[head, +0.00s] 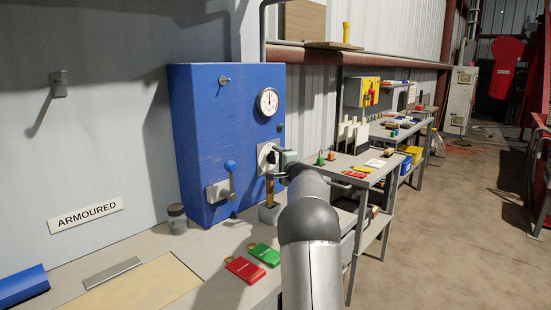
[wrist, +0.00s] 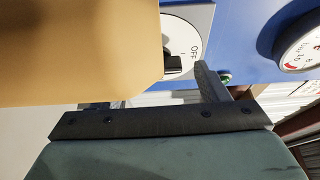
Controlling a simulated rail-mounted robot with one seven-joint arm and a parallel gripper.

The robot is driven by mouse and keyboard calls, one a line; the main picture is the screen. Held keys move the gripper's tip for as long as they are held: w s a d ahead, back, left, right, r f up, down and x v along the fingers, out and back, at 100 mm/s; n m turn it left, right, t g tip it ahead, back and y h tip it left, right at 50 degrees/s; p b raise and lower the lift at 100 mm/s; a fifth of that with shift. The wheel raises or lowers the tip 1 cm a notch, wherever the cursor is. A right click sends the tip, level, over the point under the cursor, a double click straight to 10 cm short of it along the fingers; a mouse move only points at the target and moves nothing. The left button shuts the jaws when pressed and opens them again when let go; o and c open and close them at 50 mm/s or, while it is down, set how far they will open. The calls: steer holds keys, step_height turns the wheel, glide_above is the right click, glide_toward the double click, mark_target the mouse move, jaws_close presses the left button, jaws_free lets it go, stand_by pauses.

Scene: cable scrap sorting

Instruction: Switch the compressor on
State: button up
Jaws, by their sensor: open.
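The blue compressor cabinet (head: 215,120) stands against the wall in the head view. Its round rotary switch (head: 263,158), on a pale plate, is partly hidden by my gripper (head: 279,160). In the wrist view the black switch knob (wrist: 173,65) sits on a white disc (wrist: 184,32) marked OFF. The knob's exact setting is unclear. My gripper (wrist: 170,82) is open close to the knob, with one grey finger to its right. A large tan object hides the other finger; I cannot tell whether either finger touches the knob.
The tan object (wrist: 80,50) is close to the wrist camera. The cabinet carries a pressure gauge (head: 267,102), a green lamp (head: 281,127) and a blue-knobbed lever (head: 231,178). Red (head: 245,269) and green (head: 265,254) tags lie on the bench. A dark-lidded pot (head: 177,218) stands by the cabinet.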

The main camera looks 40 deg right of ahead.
steer(key=shift+w+d, duration=0.15)
steer(key=shift+w, duration=0.6)
steer(key=c, duration=1)
